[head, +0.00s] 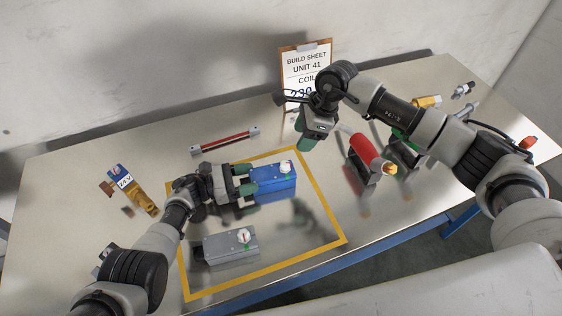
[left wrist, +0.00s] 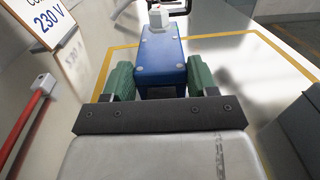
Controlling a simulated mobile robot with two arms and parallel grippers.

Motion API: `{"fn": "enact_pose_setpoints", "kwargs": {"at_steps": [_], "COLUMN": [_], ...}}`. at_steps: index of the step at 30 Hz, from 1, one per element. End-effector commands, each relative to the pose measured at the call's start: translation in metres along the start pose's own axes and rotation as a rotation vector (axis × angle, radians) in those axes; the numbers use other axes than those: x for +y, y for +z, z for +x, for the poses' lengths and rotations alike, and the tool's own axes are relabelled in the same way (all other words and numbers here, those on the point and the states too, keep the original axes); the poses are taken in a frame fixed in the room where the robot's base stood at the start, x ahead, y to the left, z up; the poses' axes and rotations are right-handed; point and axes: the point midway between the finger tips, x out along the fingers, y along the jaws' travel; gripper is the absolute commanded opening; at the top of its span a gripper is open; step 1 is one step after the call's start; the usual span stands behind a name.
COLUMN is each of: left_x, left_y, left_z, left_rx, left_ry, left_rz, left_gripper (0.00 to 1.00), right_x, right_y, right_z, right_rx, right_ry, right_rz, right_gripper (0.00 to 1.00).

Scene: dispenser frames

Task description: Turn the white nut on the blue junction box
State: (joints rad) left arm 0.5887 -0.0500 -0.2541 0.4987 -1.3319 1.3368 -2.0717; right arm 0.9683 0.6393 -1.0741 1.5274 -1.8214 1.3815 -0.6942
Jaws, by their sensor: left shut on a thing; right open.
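The blue junction box (head: 272,186) stands inside the yellow outline, and the white nut (head: 285,167) is on its top toward the right end. My left gripper (head: 246,180) is shut on the box's left end. In the left wrist view, its green fingers (left wrist: 158,82) lie on either side of the blue box (left wrist: 160,55), and the white nut (left wrist: 158,18) shows at its far end. My right gripper (head: 308,138) is open and empty, above and behind the box, apart from the nut. One of its fingers is largely hidden.
A grey box (head: 228,247) with a white knob sits in front within the yellow outline (head: 335,218). A red cylinder (head: 364,149) on a stand is to the right. A red bar (head: 224,141) lies behind. A build sheet clipboard (head: 304,62) stands at the back.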

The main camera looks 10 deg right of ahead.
Motion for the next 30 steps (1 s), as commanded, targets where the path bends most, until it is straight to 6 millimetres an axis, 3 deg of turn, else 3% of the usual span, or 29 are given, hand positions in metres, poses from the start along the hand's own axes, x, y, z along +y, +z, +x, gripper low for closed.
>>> {"fn": "enact_pose_setpoints", "kwargs": {"at_steps": [6,11,14,24,30], "left_x": [0.0,0.0,0.0,0.0,0.0], "left_y": [0.0,0.0,0.0,0.0,0.0], "left_z": [0.0,0.0,0.0,0.0,0.0], "left_rx": [0.001,0.001,0.001,0.001,0.001], "left_ry": [0.001,0.001,0.001,0.001,0.001], "left_rz": [0.0,0.0,0.0,0.0,0.0], "left_gripper": [0.28,0.28,0.28,0.28,0.28], "right_x": [-0.008,-0.008,-0.007,-0.001,0.001], "right_y": [0.0,0.0,0.0,0.003,0.004], "right_z": [-0.009,-0.006,0.005,0.072,0.099], "right_rx": [-0.032,-0.044,-0.044,-0.044,-0.044], "right_ry": [0.066,0.083,0.085,0.086,0.083], "right_rz": [-0.18,-0.229,-0.232,-0.229,-0.228], "right_gripper": [0.54,0.54,0.54,0.54,0.54]}}
